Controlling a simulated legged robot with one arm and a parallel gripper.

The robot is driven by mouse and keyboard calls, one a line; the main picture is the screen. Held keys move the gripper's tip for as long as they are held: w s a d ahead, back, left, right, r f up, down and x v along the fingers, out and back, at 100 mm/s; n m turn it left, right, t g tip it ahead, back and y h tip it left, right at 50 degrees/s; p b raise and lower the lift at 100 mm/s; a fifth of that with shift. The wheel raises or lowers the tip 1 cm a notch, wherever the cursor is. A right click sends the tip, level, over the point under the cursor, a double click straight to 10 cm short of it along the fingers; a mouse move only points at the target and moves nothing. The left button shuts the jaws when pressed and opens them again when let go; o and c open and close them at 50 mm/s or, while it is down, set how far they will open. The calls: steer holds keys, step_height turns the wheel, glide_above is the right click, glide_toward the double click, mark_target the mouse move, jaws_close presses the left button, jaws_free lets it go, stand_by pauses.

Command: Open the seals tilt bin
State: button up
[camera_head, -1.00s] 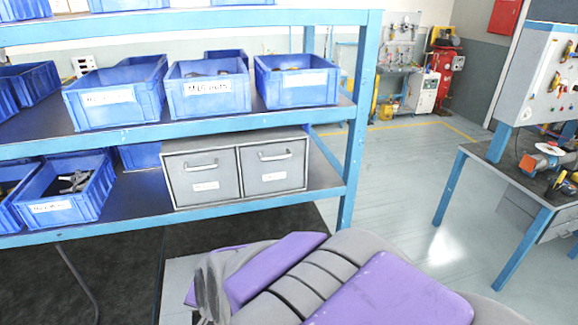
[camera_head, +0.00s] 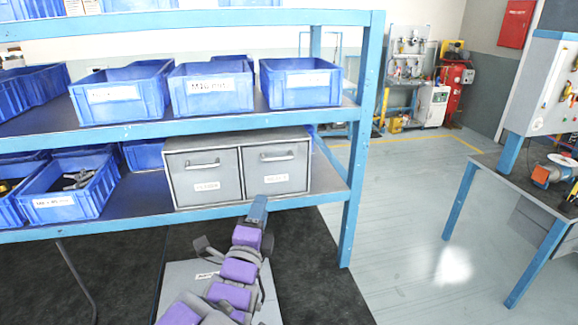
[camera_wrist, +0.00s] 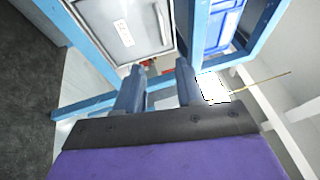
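A grey double tilt bin cabinet (camera_head: 240,140) sits on the lower shelf, with a left bin (camera_head: 204,180) and a right bin (camera_head: 277,168). Both bins look shut, and each has a bar handle and a white label. The labels are too blurred to tell which says seals. My gripper (camera_head: 259,204) is just below and in front of the cabinet, near the right bin's lower edge. In the wrist view my gripper (camera_wrist: 158,72) has its two fingers apart with nothing between them. A grey bin front (camera_wrist: 118,25) with its handle and label shows beyond them, tilted in the picture.
Blue bins (camera_head: 212,92) stand on the middle shelf, and more (camera_head: 68,188) stand left of the cabinet. A blue rack post (camera_head: 360,150) rises right of the cabinet. A workbench (camera_head: 530,190) stands at the right, with open floor (camera_head: 410,230) between.

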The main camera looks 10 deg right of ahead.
steer(key=p, duration=1)
glide_toward(276, 164)
steer(key=w+d+r, duration=0.2)
steer(key=w+r, duration=0.1)
steer(key=w+d+r, duration=0.1)
steer(key=shift+w+r, duration=0.3)
steer(key=shift+r, duration=0.05)
steer(key=shift+c, duration=0.3)
jaws_close()
steer(key=shift+s+f+b, duration=0.1)
steer(key=shift+b, duration=0.2)
